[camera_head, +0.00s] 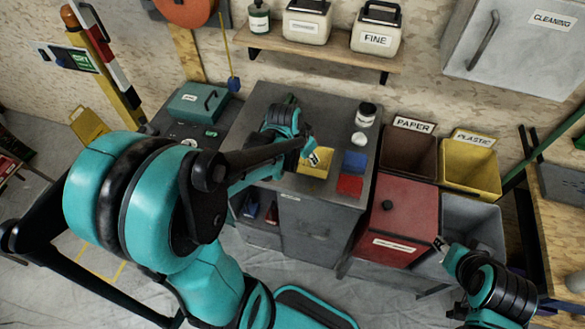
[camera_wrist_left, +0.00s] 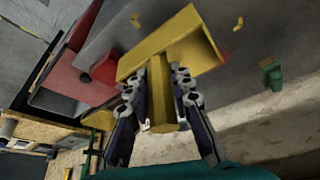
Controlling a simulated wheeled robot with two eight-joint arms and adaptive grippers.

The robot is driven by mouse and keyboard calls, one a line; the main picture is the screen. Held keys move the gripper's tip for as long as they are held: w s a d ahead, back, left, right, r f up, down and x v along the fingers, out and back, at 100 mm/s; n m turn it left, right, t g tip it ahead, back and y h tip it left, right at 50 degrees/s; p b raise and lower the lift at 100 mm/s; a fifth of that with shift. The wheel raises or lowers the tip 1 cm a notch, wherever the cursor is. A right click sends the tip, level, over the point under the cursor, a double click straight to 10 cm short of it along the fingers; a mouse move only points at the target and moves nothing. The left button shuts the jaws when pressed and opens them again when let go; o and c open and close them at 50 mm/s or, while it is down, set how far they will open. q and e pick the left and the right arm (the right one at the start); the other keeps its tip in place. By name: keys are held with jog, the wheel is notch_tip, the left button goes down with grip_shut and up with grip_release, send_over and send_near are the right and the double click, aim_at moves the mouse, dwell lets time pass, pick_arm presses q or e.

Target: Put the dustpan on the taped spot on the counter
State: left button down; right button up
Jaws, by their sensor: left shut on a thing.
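The yellow dustpan (camera_head: 318,163) is over the grey counter (camera_head: 262,110) in the head view. In the left wrist view the dustpan (camera_wrist_left: 185,42) has its wide pan beyond the fingers and its handle between them. My left gripper (camera_wrist_left: 158,80) is shut on that handle; it also shows in the head view (camera_head: 308,152). Small yellow tape corners (camera_wrist_left: 239,23) show on the counter beyond the pan in the wrist view. Whether the pan touches the counter is unclear. My right gripper (camera_head: 440,246) is low at the right, near the grey bin; its finger opening is unclear.
A blue square (camera_head: 355,162) and a red square (camera_head: 349,185) lie right of the dustpan. A dark-lidded jar (camera_head: 366,113) stands at the counter's back right. A red-lidded bin (camera_head: 398,225) and the paper (camera_head: 408,155) and plastic (camera_head: 470,168) bins stand to the right.

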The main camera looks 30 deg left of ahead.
aim_at(293, 166)
pick_arm(q)
jog(key=a+f, duration=0.2)
jog(key=a, duration=0.1)
jog(key=a+f+b, duration=0.1)
jog(key=shift+s+a, duration=0.4)
jog(key=shift+f+b, duration=0.7)
jog(key=shift+f, duration=1.3)
jog(key=shift+r, duration=0.1)
jog(key=c, duration=1.3)
grip_release()
jog(key=shift+f, duration=0.2)
jog(key=shift+c, duration=0.2)
